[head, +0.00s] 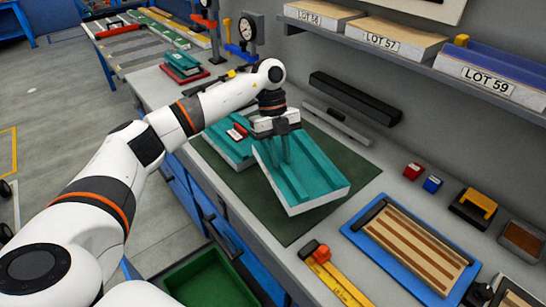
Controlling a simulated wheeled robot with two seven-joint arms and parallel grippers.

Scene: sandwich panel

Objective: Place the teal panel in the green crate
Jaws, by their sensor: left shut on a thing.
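My left gripper (280,157) points down and is shut on a teal panel (311,175) with a white edge. The panel looks tilted, with its near end over the dark green mat (352,186). A second teal panel (228,148) lies to the left, partly hidden by my left arm; a small red block is on it. The green crate (238,294) is low in the picture, below the bench front and cut off by the bottom edge. My right gripper is not in view.
A blue tray (352,232) with a striped wooden panel lies to the right. A yellow tool with an orange end (318,256) lies near the front edge. Small red and blue blocks and a grey bar (337,127) lie towards the wall. A shelf with labelled lots runs above.

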